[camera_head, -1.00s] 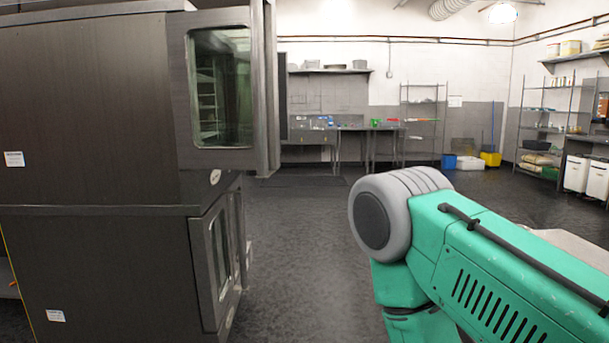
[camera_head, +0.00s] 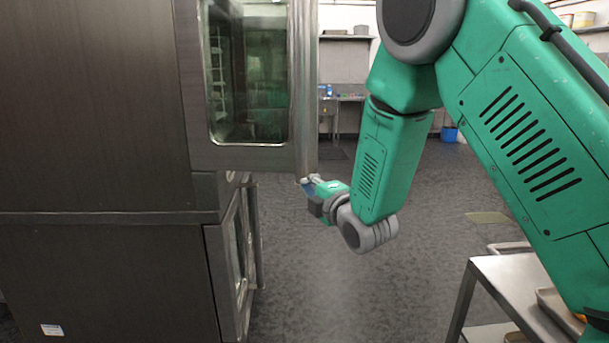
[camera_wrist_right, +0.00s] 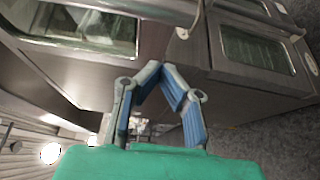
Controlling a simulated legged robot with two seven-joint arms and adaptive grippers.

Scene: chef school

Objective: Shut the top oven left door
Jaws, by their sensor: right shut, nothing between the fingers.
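The top oven left door (camera_head: 190,125) stands open in the head view, swung out from the dark oven body, with a glass window in a metal frame. Its vertical edge bar is on its right side. My right gripper (camera_head: 311,182) is at the door's lower right corner, close to the bottom of the bar; whether it touches cannot be told. In the right wrist view, the gripper (camera_wrist_right: 161,74) is shut and empty, with blue finger pads. The windowed door (camera_wrist_right: 153,37) shows beyond the fingers at upper left. My left gripper is out of view.
The lower oven door (camera_head: 213,265) is below the open door and looks shut; it is also in the right wrist view (camera_wrist_right: 215,50). A metal cart (camera_head: 495,275) with trays stands at lower right, below my right arm. The floor (camera_head: 330,280) between is clear.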

